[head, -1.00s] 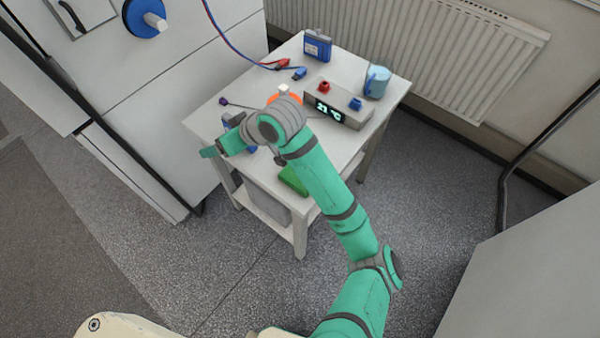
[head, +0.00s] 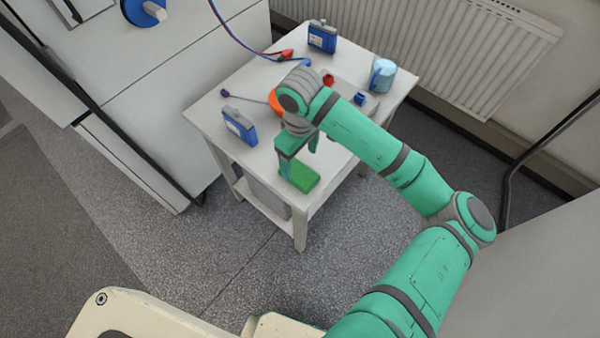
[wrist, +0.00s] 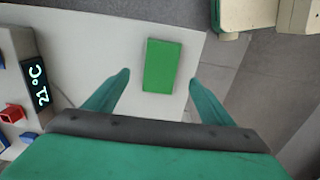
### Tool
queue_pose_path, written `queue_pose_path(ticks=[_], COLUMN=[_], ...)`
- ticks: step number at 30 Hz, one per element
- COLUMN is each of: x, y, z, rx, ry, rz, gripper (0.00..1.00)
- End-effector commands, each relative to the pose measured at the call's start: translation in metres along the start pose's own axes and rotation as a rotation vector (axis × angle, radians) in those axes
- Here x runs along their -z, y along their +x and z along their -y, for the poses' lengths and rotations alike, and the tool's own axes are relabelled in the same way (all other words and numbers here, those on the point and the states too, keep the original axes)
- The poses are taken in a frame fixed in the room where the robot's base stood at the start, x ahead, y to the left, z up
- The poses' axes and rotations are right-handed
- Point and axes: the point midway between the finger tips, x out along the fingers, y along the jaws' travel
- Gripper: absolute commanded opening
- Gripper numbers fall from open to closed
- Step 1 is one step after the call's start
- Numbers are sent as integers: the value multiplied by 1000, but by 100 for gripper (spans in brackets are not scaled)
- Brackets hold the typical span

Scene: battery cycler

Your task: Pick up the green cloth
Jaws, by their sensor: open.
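The green cloth (head: 303,177) is a flat, folded rectangle lying on the white table (head: 205,108) near its front corner. In the wrist view the cloth (wrist: 162,66) lies ahead of my gripper (wrist: 158,80), between the lines of its two fingers. My gripper (head: 300,160) is open and empty. In the head view it points down over the cloth, and one finger covers part of the cloth's far left side. I cannot tell how far the fingertips are above the cloth.
Blue battery packs stand at the table's left (head: 239,127) and back (head: 322,37). The display unit (wrist: 36,85) with red and blue terminals is mostly behind my arm. The floor in front is clear.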

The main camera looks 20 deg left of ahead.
Motion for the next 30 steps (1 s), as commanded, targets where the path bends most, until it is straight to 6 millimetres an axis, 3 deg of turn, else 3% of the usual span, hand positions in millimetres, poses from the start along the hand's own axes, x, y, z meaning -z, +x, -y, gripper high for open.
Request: queue_pose_path(ticks=[8,18,27,30], x=[-1,0,-2,-2], y=[20,62,66,66], z=[0,1,0,0], rx=[0,0,0,0], ry=[3,4,7,7], rz=[-1,-1,-1,-1], gripper=[77,77,77,53])
